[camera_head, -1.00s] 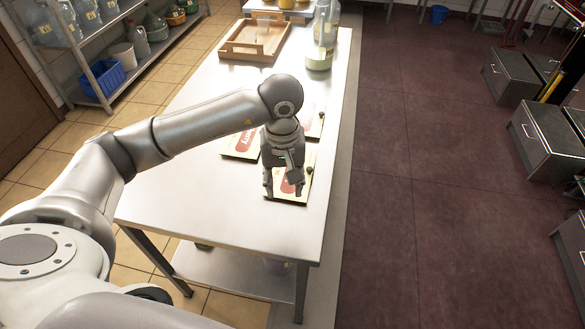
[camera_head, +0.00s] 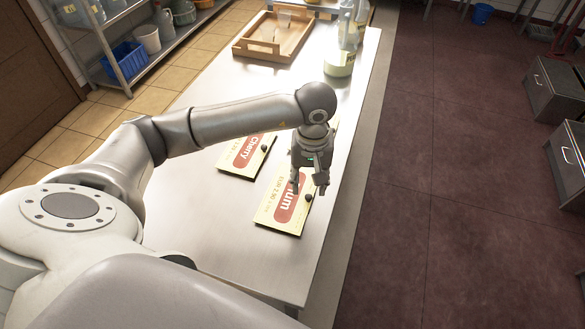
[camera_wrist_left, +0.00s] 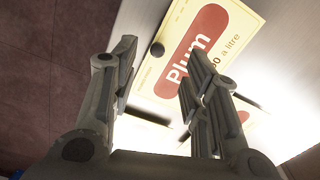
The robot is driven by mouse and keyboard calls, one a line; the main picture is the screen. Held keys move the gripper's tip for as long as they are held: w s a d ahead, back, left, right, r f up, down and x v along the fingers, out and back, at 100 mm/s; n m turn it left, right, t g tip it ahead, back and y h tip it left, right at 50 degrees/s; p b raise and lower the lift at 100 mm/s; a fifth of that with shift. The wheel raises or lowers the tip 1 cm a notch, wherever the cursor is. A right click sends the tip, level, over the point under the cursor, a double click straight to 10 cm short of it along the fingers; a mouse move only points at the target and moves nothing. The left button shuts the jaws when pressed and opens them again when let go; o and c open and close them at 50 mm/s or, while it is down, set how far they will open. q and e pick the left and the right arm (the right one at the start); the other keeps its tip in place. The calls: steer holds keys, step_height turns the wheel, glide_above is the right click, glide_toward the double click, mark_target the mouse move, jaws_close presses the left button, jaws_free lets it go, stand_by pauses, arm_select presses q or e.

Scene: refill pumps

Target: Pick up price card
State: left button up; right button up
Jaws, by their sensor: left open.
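A cream price card with a red oval reading "Plum" (camera_head: 283,212) lies flat on the steel table. A small dark round knob (camera_head: 308,197) is at its right edge. A similar "Cherry" card (camera_head: 240,158) lies to its upper left. My left gripper (camera_head: 308,190) points down over the right part of the Plum card, open and empty. In the left wrist view the Plum card (camera_wrist_left: 190,50) shows beyond the open left gripper (camera_wrist_left: 167,55), with the knob (camera_wrist_left: 157,49) between the fingertips' lines. Contact with the card cannot be told. My right gripper is out of view.
The steel table (camera_head: 200,215) has clear space at its near left. Farther back stand a wooden tray (camera_head: 272,38) and a glass jar (camera_head: 340,62). Dark drawer units stand on the floor at right.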

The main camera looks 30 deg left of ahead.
mark_target(309, 195)
arm_select(q)
steer(key=shift+s+f, duration=0.2)
steer(key=shift+f, duration=0.6)
steer(key=shift+w+f, duration=0.15)
steer(key=shift+f, duration=0.2)
steer(key=f+p, duration=0.1)
steer(key=f, duration=0.1)
steer(key=f+p, duration=0.1)
steer(key=f, duration=0.1)
steer(key=shift+w+a, duration=0.15)
steer(key=shift+w, duration=0.25)
steer(key=shift+w+f, duration=0.1)
steer(key=shift+f, duration=0.4)
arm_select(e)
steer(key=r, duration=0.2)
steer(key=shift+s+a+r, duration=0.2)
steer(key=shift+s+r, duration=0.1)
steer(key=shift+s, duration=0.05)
arm_select(q)
jaws_close()
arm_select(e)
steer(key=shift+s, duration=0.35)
